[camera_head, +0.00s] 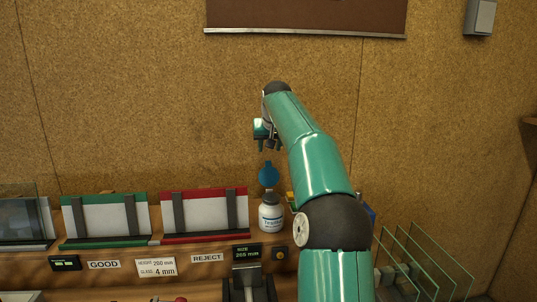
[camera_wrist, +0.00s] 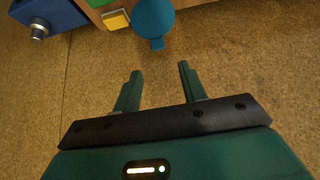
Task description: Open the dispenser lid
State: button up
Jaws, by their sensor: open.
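The dispenser is a white bottle (camera_head: 271,217) with a printed label, upright on the bench shelf. Its round blue lid (camera_head: 268,174) stands up above the bottle's top, raised rather than lying flat. The lid also shows at the top of the wrist view (camera_wrist: 153,20), with a small tab pointing toward my gripper. My gripper (camera_head: 268,147) is above the lid in the head view. In the wrist view my gripper (camera_wrist: 158,80) has its two green fingers apart with nothing between them, a short gap from the lid. The bottle's body is not visible in the wrist view.
A red-edged rack (camera_head: 205,238) marked REJECT and a green-edged rack (camera_head: 106,241) marked GOOD stand left of the bottle. Upright glass panes (camera_head: 428,262) stand at the right. A blue box (camera_wrist: 48,14) and a yellow block (camera_wrist: 116,20) lie near the lid. The wall (camera_head: 180,110) is behind.

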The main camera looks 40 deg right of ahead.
jog(key=v, duration=0.7)
jog(key=shift+r, duration=0.3)
jog(key=shift+s+a, duration=0.1)
jog(key=s+a+f+n, duration=0.2)
jog(key=s+a, duration=0.2)
jog(key=a, duration=0.8)
jog(key=s+a+f+n, duration=0.2)
jog(key=s+a, duration=0.3)
jog(key=a, duration=0.7)
jog(key=s+a+f+n+y, duration=0.1)
jog(key=s+a+f, duration=0.5)
jog(key=s+f, duration=0.3)
jog(key=s+a+f+y, duration=0.2)
jog(key=s+a+f, duration=0.4)
jog(key=s+f, duration=0.4)
jog(key=s, duration=0.3)
jog(key=shift+f+n+g, duration=0.2)
jog(key=shift+n+g, duration=0.1)
jog(key=shift+n, duration=0.1)
